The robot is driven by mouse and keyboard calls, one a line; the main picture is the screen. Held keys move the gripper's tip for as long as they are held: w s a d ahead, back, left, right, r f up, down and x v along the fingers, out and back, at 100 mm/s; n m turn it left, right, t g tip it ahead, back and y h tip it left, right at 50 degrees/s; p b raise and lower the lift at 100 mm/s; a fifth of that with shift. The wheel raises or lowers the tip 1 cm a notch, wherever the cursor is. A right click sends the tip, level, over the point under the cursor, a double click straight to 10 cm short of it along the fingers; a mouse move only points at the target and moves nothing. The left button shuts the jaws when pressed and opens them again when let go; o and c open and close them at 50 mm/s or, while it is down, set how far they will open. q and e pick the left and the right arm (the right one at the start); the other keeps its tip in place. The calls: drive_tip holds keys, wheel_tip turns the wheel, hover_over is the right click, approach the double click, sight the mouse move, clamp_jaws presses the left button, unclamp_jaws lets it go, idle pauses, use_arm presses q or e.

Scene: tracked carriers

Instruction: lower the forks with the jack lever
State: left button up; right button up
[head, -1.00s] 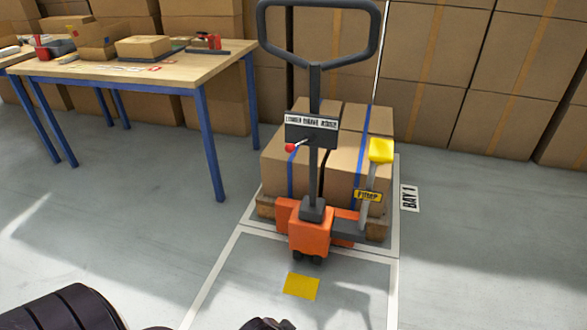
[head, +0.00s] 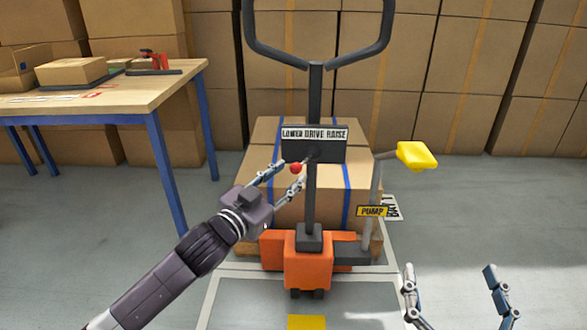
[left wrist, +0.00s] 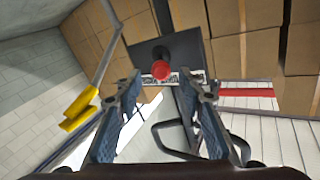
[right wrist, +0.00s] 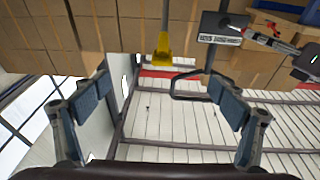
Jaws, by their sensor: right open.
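The jack lever with its red knob (head: 296,168) sticks out from the dark control box (head: 314,147), labelled LOWER DRIVE RAISE, on the pallet jack's handle (head: 313,200). The lever points to the left, on the LOWER side. My left gripper (head: 282,178) is open right at the knob; in the left wrist view the red knob (left wrist: 161,70) shows between and just beyond the two fingertips. I cannot tell whether the fingers touch it. My right gripper (head: 452,275) is open and empty at the lower right. The forks are hidden under the load.
Boxes (head: 265,190) with blue straps sit on the jack. The yellow PUMP pedal (head: 416,155) stands to the right of the handle. A wooden table (head: 130,95) with blue legs is at the left. Stacked cartons (head: 470,80) line the back. Floor on the right is clear.

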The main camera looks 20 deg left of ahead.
sight(293, 171)
use_arm(q)
drive_tip(key=b+x, duration=0.1)
drive_tip(key=x, duration=0.4)
drive_tip(key=shift+w+f, duration=0.1)
drive_tip(key=shift+w, duration=0.05)
use_arm(e)
drive_tip(key=r+t, duration=0.1)
drive_tip(key=r, duration=0.1)
drive_tip(key=s+r+t, duration=0.1)
drive_tip(key=s+r+t+y, duration=0.1)
drive_tip(key=r, duration=0.1)
drive_tip(key=shift+a+r, duration=0.2)
drive_tip(key=shift+r, duration=0.1)
use_arm(q)
drive_tip(key=shift+c, duration=0.2)
drive_tip(key=shift+a, duration=0.1)
clamp_jaws()
